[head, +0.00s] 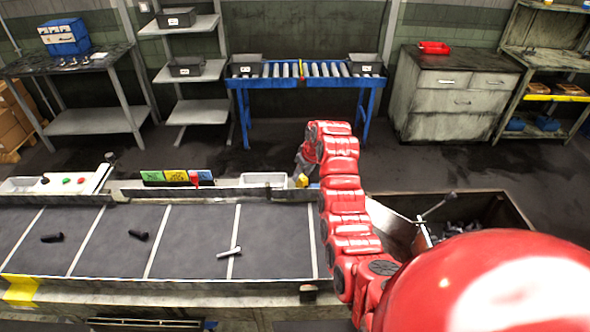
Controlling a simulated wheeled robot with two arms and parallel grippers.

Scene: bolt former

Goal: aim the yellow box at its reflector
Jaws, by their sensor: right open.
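The small yellow box (302,181) sits at the far edge of the conveyor, right of the white tray. My right arm, red, reaches across the conveyor's right end and bends down at its far side. My right gripper (303,169) is open, just above the yellow box; I cannot tell whether it touches the box. The gripper is small here and partly hidden by my arm. I cannot make out the reflector for certain; a small dark block (308,293) sits on the near rail. My left gripper is not in view.
Several bolts, one of them bright (229,252), lie on the dark conveyor belt (185,235). A white tray (263,179) and coloured cards (177,177) stand along the far rail. A bin of dark parts (462,212) lies to the right. A blue-framed roller table (302,82) stands behind.

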